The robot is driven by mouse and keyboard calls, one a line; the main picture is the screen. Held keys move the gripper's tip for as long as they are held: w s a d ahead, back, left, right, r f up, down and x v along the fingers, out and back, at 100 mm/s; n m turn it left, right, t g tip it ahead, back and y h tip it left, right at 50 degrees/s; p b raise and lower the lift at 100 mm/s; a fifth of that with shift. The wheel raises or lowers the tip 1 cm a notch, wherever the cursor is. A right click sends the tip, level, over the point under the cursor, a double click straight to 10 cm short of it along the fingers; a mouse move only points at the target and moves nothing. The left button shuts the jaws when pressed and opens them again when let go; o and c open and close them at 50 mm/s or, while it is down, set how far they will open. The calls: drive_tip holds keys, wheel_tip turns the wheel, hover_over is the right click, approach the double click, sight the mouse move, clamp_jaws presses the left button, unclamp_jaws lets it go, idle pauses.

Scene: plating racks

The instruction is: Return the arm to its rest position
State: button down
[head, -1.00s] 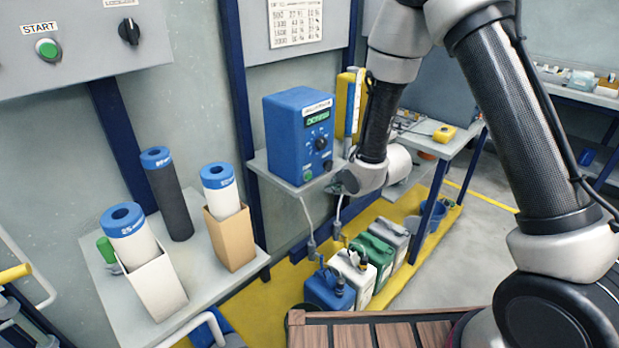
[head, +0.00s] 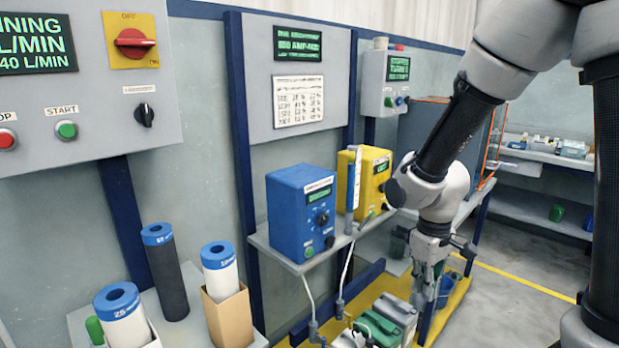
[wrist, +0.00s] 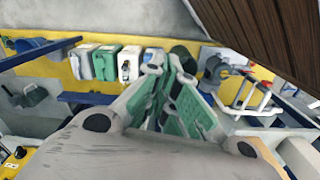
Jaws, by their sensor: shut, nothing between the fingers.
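My gripper (head: 428,283) hangs below my folded arm at the right of the head view, pointing down over the yellow floor strip. Its fingers also show in the wrist view (wrist: 166,88), where the green-padded fingers are together with nothing between them. In the head view it is in front of the bench at the back and to the right of the jugs. Whether it touches anything near its tips cannot be told.
A blue controller box (head: 290,215) and a yellow one (head: 376,178) sit on a wall shelf left of my gripper. Green (head: 378,328) and grey (head: 396,309) jugs stand below. Filter cartridges stand at lower left. Grey floor (head: 520,310) at right is clear.

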drive_tip(key=s+d+r+m+t, duration=0.2)
drive_tip(key=s+d+r, duration=0.4)
drive_tip(key=r, duration=0.4)
drive_tip(key=s+d+r+m+t, duration=0.2)
drive_tip(key=s+d+r+m, duration=0.2)
drive_tip(key=r, duration=0.5)
drive_tip(key=shift+s+d+r+m+t, duration=0.35)
drive_tip(key=shift+s+d, duration=0.5)
drive_tip(key=shift+s, duration=0.4)
